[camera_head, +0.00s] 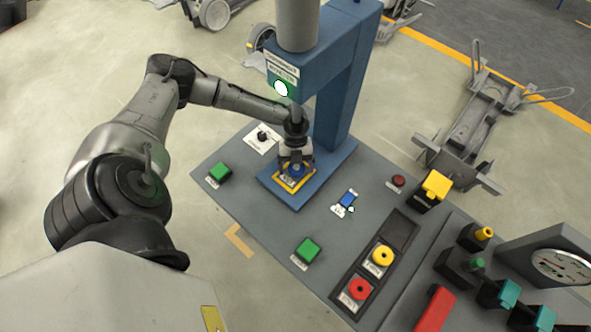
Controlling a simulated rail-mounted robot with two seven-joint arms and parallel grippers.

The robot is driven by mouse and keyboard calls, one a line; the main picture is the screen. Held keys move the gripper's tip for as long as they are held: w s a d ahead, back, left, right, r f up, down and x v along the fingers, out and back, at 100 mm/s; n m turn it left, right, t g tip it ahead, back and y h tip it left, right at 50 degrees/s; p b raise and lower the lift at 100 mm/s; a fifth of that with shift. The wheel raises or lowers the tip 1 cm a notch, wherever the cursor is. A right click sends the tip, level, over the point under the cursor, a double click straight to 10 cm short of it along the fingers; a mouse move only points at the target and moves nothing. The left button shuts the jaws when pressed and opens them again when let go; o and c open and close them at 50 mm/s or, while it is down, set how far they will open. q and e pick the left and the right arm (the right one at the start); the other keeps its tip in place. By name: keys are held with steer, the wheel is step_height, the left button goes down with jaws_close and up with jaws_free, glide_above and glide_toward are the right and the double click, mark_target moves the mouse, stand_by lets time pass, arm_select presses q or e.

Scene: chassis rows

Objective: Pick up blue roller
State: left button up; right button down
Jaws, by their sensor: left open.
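The blue roller (296,170) is on the yellow-edged plate (286,187) at the foot of the blue press (342,105). Only a small blue part of it shows, as my gripper covers most of it. My left gripper (295,164) points down right over the roller, with its fingers open at it; whether they touch it I cannot tell. My right gripper is not in view.
A dark rack (349,278) holds a red roller (360,289) and a yellow roller (382,256); its far slot is empty. Green buttons (219,172) (307,250) and a small blue-and-white item (348,199) are on the grey table (262,222). The press head overhangs close behind my gripper.

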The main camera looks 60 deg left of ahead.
arm_select(q)
steer(key=c, duration=1.2)
steer(key=shift+r, duration=0.1)
